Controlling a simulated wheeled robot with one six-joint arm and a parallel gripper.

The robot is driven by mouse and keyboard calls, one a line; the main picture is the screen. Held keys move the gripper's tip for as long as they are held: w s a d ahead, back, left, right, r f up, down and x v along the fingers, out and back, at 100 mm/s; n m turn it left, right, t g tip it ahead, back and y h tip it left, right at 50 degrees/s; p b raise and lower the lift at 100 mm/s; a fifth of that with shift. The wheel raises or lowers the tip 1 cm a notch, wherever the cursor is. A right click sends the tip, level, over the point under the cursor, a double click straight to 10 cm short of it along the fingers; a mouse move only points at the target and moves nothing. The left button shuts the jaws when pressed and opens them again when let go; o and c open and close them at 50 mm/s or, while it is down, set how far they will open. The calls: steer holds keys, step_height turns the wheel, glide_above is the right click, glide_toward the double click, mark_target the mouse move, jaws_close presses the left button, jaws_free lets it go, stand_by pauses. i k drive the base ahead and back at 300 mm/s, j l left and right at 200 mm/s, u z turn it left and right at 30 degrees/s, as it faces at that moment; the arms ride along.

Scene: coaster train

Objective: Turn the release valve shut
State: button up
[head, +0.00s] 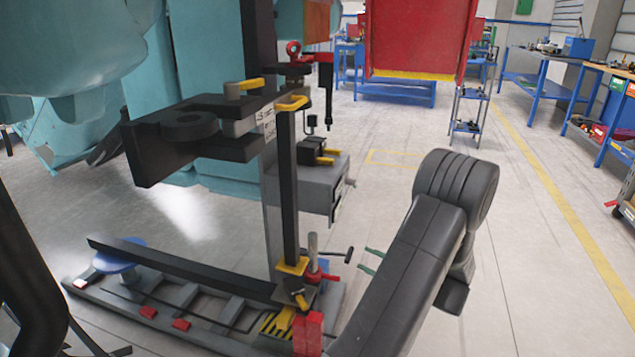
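A jack-like stand with a black upright post (289,190) rises from a grey base frame. Low on it, a black rod ends in a knob or cross handle (350,253). A red lever (328,278) sits just below it, beside a grey cylinder (312,250). Either could be the release valve; I cannot tell which. My gripper (363,257) shows as two green fingers, spread apart with nothing between them. In the picture they are just right of the black knob and point left toward it. My dark arm hides the gripper's body.
The grey base frame (190,317) with red blocks lies across the floor at lower left. A grey box (305,185) hangs behind the post. A black clamp-like bracket (160,150) juts left. Large teal bodywork (60,60) fills the upper left. Open floor lies to the right.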

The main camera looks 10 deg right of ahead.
mark_target(351, 181)
steer(key=i+l+u, duration=0.15)
steer(key=l, duration=0.25)
steer(key=i+l+u, duration=0.1)
steer(key=l, duration=0.3)
steer(key=i+l+u, duration=0.15)
steer(key=l, duration=0.3)
steer(key=i+l+u, duration=0.15)
steer(key=l, duration=0.3)
steer(key=i+l+u, duration=0.1)
steer(key=l, duration=0.35)
